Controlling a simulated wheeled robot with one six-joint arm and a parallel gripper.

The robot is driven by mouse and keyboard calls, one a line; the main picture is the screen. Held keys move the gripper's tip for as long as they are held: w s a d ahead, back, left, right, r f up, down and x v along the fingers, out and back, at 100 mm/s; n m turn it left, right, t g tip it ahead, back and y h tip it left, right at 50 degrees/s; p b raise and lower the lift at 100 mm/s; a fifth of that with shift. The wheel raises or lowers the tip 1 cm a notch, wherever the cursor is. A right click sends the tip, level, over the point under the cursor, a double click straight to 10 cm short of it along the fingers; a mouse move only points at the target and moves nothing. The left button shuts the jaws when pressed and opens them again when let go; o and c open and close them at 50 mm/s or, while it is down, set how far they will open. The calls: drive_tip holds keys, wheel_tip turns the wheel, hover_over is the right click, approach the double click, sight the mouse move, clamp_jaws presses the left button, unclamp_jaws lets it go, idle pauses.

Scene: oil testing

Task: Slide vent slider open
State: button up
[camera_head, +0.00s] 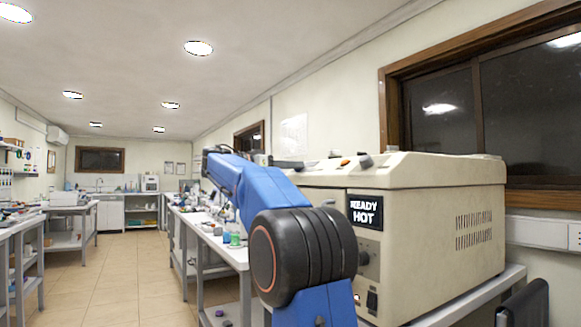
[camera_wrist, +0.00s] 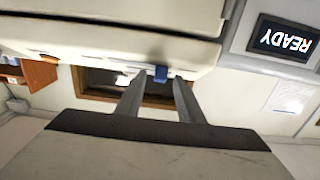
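The beige oil-testing machine (camera_head: 440,200) stands at the right in the head view, with a "READY HOT" display on its front. In the wrist view, its pale body (camera_wrist: 100,45) fills the upper part. My fingers are hidden in the head view.
Small knobs (camera_head: 345,162) sit on the machine's top edge. A bench with bottles (camera_head: 234,238) runs behind my arm. The tiled floor (camera_head: 120,280) to the left is clear. A wood-framed window (camera_head: 440,110) is on the wall behind the machine.

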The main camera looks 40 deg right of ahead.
clamp_jaws()
drive_tip(key=s+a, duration=0.1)
drive_tip(key=s, duration=0.6)
drive_tip(key=shift+a, duration=0.3)
drive_tip(key=shift+s, duration=0.1)
unclamp_jaws()
drive_tip(key=shift+s+a, duration=0.1)
drive_tip(key=v, duration=1.7)
drive_tip(key=shift+a, duration=0.15)
